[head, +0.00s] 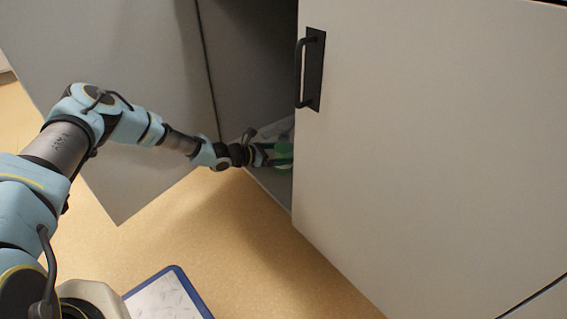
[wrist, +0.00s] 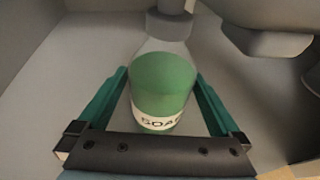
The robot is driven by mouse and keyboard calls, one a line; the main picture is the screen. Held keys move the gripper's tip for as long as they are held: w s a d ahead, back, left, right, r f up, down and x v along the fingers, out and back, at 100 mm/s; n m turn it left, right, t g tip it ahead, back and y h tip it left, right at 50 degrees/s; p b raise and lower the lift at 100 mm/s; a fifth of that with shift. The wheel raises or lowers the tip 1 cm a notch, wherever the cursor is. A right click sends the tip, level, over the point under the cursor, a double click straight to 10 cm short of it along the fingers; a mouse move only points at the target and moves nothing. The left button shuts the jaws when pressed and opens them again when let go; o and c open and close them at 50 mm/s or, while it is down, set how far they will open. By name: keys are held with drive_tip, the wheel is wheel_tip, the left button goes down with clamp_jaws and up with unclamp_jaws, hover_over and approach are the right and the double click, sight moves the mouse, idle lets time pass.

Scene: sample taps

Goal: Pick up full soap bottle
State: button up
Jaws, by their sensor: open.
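The soap bottle (wrist: 165,85) stands in front of my gripper in the wrist view. It is clear, with green liquid inside, a white label reading "SOA" and a grey cap. My gripper (wrist: 162,95) is open, with one green finger on each side of the bottle. I cannot tell whether either finger touches it. In the head view the green of the bottle (head: 283,153) shows just inside the open cabinet, at the tip of my gripper (head: 268,154). The closed right door hides part of the cabinet's inside.
The left cabinet door (head: 120,100) is swung open beside my arm. The right door (head: 430,150) is shut, with a black handle (head: 312,70). Grey fittings (wrist: 265,30) hang at the upper right in the wrist view. A blue-edged board (head: 170,295) lies low in front.

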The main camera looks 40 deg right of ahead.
drive_tip(key=shift+r, duration=0.1)
clamp_jaws()
idle(0.8)
